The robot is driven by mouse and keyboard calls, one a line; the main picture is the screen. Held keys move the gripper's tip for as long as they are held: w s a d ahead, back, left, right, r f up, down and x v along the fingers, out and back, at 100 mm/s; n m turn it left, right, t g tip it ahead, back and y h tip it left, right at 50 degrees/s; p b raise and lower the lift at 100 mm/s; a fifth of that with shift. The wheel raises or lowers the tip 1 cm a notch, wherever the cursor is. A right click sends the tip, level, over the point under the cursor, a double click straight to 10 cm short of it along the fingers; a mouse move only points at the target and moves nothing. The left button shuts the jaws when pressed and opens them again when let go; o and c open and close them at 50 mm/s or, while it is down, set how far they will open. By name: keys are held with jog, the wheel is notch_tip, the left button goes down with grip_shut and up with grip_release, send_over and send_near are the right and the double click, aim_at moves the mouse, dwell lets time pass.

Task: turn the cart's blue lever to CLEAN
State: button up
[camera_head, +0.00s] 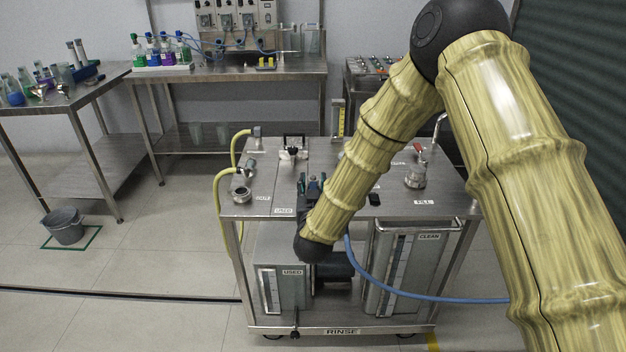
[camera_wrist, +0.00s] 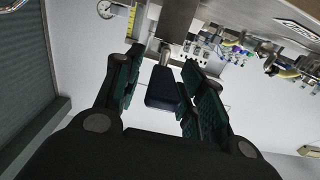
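The cart (camera_head: 335,205) is a steel trolley with a RINSE label on its lower edge. Its USED tank (camera_head: 292,272) is below left and its CLEAN tank (camera_head: 428,238) below right. My gripper (camera_head: 312,186) is low over the middle of the cart's top and hides most of the lever from the head camera. In the wrist view my gripper (camera_wrist: 165,92) is open, with a finger on each side of the dark blue lever (camera_wrist: 163,88). A gap shows on the left; contact on the right cannot be told. The lever's pointing direction is unclear.
A blue hose (camera_head: 410,296) curves across the cart's front. Yellow hoses (camera_head: 219,192) hang at its left. A red-handled valve (camera_head: 417,150) and fitting (camera_head: 415,178) stand on the top's right. A bucket (camera_head: 65,225) and benches (camera_head: 260,70) lie beyond; the left floor is mostly clear.

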jog(key=shift+w, duration=1.2)
grip_shut()
